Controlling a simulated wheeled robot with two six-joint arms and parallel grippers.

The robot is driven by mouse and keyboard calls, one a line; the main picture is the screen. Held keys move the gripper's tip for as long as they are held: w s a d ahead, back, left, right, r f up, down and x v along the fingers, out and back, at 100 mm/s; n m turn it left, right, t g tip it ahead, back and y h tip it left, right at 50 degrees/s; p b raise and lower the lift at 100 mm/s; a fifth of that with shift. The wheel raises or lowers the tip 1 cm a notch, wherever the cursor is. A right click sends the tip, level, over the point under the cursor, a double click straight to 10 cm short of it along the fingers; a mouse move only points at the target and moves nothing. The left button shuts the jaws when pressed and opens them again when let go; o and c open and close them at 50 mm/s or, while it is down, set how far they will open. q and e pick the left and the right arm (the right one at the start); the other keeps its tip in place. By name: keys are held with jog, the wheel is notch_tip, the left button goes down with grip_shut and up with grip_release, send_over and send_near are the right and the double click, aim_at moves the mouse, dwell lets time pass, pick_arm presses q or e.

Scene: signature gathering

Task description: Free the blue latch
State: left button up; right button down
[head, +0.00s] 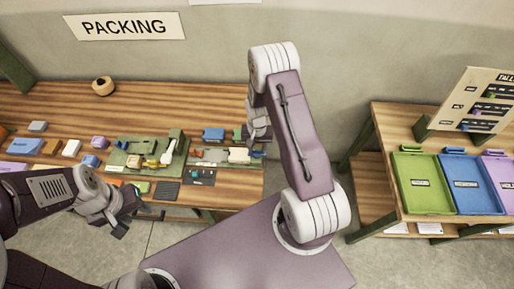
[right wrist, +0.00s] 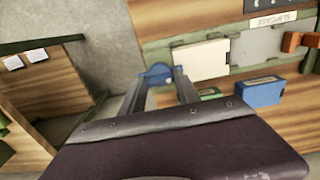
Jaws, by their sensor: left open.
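In the right wrist view, the blue latch (right wrist: 157,74) is a small blue piece at the end of a cream block (right wrist: 200,60). My right gripper (right wrist: 159,76) has one finger on each side of the latch at the fingertips. I cannot tell whether the fingers press on it. In the head view, my right gripper (head: 258,134) is over the right end of the workbench, and the latch is hidden or too small to make out. The cream block also shows there (head: 239,155). My left gripper (head: 116,217) is open and empty near the bench's front edge.
Left of the cream block on the workbench (head: 45,102) are a green fixture (head: 120,158), a blue block (head: 213,134) and several small coloured blocks. A wooden pot (head: 103,86) stands at the back. A table at right holds green (head: 422,183) and blue trays (head: 473,183).

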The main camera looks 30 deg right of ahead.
jog(key=shift+n, duration=0.3)
jog(key=n+b, duration=0.1)
jog(key=n, duration=0.2)
jog(key=shift+n, duration=0.3)
jog(key=n+b, duration=0.1)
jog(key=n, duration=0.3)
jog(key=shift+w, duration=0.1)
jog(key=n+b, duration=0.1)
jog(key=n, duration=0.8)
jog(key=shift+n+b, duration=0.3)
jog(key=shift+b, duration=0.05)
jog(key=shift+n, duration=0.3)
jog(key=c, duration=0.9)
grip_release()
